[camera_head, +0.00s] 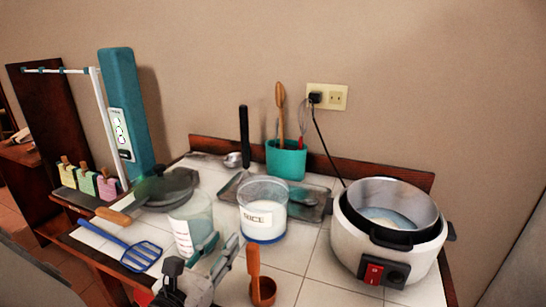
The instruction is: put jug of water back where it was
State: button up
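The jug of water (188,221) is a clear measuring jug with printed marks and a teal handle (204,247). It appears upright at the front left of the tiled counter, partly hidden by my gripper. My gripper (201,259) is at the bottom centre, close to the handle. Its two fingers look spread apart, with the handle between them or just beyond them. I cannot tell whether a finger touches it.
The rice container (264,214) stands right of the jug. A rice cooker (388,243) is at the right. A lidded pan (164,187) and a blue spatula (136,254) are left. A teal utensil holder (286,160) stands behind.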

jog(key=p+v, duration=0.3)
jog(key=v, duration=0.6)
jog(key=shift+s+a, duration=0.1)
jog(key=shift+s, duration=0.1)
